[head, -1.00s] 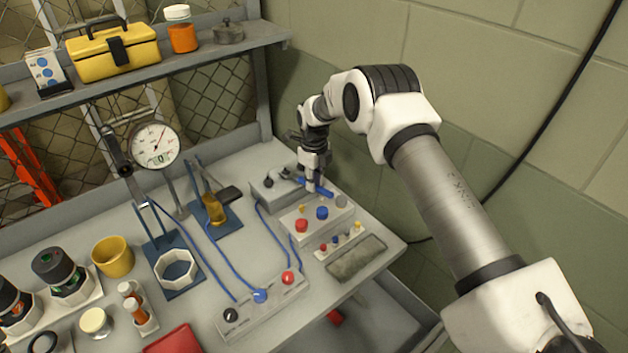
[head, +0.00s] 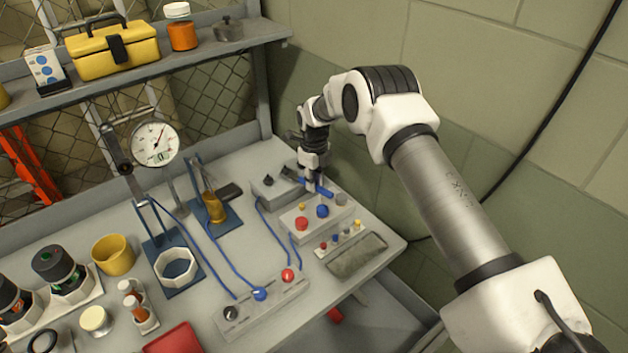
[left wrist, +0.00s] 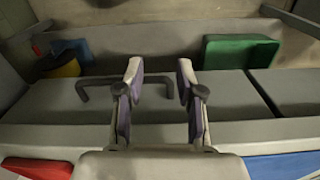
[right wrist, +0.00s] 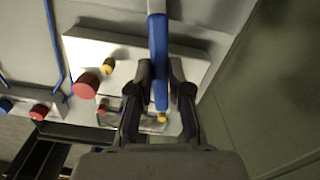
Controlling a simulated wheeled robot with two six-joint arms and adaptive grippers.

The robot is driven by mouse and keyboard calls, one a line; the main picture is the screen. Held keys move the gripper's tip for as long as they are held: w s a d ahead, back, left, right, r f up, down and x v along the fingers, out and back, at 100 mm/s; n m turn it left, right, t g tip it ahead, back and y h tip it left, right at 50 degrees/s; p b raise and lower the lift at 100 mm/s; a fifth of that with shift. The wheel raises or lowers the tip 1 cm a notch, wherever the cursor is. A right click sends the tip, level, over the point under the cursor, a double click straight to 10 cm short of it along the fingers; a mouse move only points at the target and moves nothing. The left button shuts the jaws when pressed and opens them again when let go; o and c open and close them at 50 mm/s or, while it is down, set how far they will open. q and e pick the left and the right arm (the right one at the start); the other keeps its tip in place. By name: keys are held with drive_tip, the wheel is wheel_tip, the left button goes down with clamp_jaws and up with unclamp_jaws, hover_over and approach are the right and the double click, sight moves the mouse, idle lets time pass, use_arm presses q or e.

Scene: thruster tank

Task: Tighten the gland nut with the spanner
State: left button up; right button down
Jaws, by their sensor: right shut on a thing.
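My right gripper (head: 312,186) is shut on the blue handle of the spanner (head: 325,192), above the back right of the bench. The blue handle also shows between the fingers in the right wrist view (right wrist: 158,50); the spanner's head is cut off there. In the head view its dark head end points left over a grey block (head: 272,190). A small dark fitting (head: 268,180), probably the gland nut, stands on that block, left of the spanner head and seemingly apart from it. My left gripper (left wrist: 160,85) is open and empty in the left wrist view, above a drawer handle.
A white block with red, blue and yellow knobs (head: 302,223) stands just in front of the spanner. A grey tray (head: 357,255) lies nearer the bench edge. Blue hoses run to a connector strip (head: 262,308). A wall is close on the right.

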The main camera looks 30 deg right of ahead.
drive_tip(key=shift+s+a+r+m+p, duration=0.15)
drive_tip(key=shift+a+m+p, duration=0.15)
drive_tip(key=shift+p, duration=0.15)
drive_tip(key=shift+a+m, duration=0.35)
drive_tip(key=shift+m, duration=0.05)
drive_tip(key=shift+s+a+m+p, duration=0.15)
drive_tip(key=shift+a+m+p, duration=0.25)
drive_tip(key=shift+p, duration=0.15)
drive_tip(key=shift+a+f, duration=0.1)
drive_tip(key=shift+f, duration=0.1)
drive_tip(key=shift+r+p, duration=0.9)
drive_tip(key=shift+r, duration=0.35)
